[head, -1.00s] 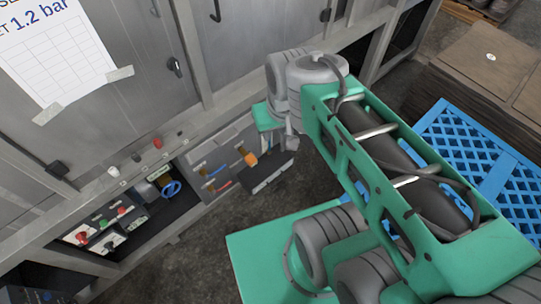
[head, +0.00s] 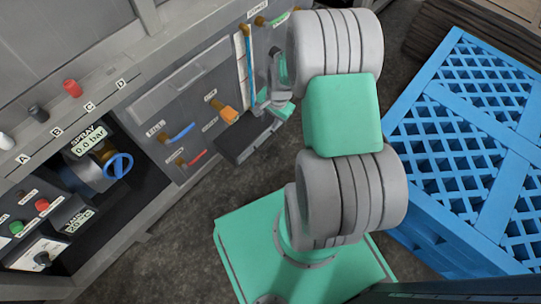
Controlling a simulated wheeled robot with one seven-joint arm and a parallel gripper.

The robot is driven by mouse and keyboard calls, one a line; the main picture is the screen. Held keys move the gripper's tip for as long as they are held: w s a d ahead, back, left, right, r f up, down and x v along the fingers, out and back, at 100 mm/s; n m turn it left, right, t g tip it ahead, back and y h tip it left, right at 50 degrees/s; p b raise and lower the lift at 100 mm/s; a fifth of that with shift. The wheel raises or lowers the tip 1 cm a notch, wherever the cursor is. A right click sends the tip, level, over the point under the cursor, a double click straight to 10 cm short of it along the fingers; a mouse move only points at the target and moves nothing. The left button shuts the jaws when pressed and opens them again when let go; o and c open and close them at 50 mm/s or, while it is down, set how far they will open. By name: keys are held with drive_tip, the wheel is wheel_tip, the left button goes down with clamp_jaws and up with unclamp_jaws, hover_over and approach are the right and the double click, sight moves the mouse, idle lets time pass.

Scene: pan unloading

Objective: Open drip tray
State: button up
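A dark, flat tray-like part (head: 243,147), which I take for the drip tray, sits low on the grey cabinet front below an orange handle (head: 228,115). It seems to stick out from the front; how far is hard to tell. My gripper (head: 272,106) is at the tray's upper right end, close to it. Touching or apart cannot be told. Its fingers are small and partly hidden by my wrist, so open or shut does not show.
Blue (head: 180,133) and red (head: 192,159) levers sit left of the orange handle. A recess with a blue handwheel (head: 118,165) lies further left. A blue pallet (head: 470,150) stands at the right. Dark floor lies below the cabinet.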

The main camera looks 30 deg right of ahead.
drive_tip(key=m+b, duration=0.2)
approach(270, 143)
drive_tip(key=f+b, duration=0.1)
drive_tip(key=f, duration=0.1)
drive_tip(key=f+b, duration=0.1)
drive_tip(key=f, duration=0.1)
drive_tip(key=w+f+b, duration=0.1)
drive_tip(key=f, duration=0.1)
drive_tip(key=shift+w+a+f, duration=0.1)
drive_tip(key=shift+a+f, duration=0.05)
drive_tip(key=shift+f, duration=0.15)
drive_tip(key=shift+w+f, duration=0.1)
drive_tip(key=shift+f, duration=0.35)
drive_tip(key=shift+c, duration=0.4)
drive_tip(key=shift+r, duration=0.1)
clamp_jaws()
